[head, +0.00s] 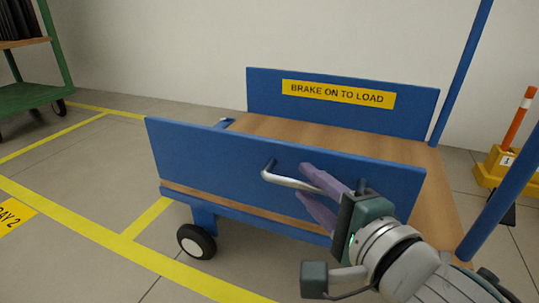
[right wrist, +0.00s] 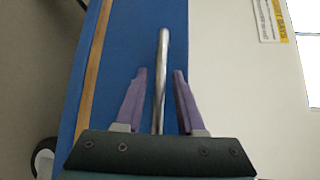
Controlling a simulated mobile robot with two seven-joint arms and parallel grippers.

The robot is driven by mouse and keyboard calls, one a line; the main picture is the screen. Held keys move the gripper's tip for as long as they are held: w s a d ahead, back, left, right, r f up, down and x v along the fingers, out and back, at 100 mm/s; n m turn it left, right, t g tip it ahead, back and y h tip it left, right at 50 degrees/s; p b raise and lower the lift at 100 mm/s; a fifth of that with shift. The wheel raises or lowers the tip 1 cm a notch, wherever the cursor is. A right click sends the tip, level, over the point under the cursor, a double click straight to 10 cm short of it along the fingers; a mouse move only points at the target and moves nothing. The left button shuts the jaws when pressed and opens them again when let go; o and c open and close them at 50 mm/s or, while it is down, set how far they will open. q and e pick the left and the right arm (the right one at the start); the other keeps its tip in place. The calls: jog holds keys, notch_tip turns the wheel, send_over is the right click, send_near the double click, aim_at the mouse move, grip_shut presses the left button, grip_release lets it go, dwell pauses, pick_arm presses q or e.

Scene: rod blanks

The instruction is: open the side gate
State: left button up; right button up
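The side gate (head: 215,160) is a blue panel standing upright along the near side of a cart with a wooden deck (head: 300,137). A silver bar handle (head: 283,180) is fixed to its outer face. My right gripper (head: 303,181) has purple fingers and is at the handle. In the right wrist view the handle (right wrist: 162,60) runs between the two fingers (right wrist: 160,73), with a gap on each side, so the gripper is open around it. The right end of the handle is partly hidden behind the fingers in the head view. My left gripper is not in view.
A blue far panel (head: 265,88) carries a yellow sign (head: 338,94) reading "BRAKE ON TO LOAD". Blue posts (head: 460,75) rise at the right. A yellow block with an orange post (head: 519,118) stands at right. A green cart (head: 30,97) is at left. The floor in front is clear.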

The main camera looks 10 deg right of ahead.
grip_shut()
dwell(1.2)
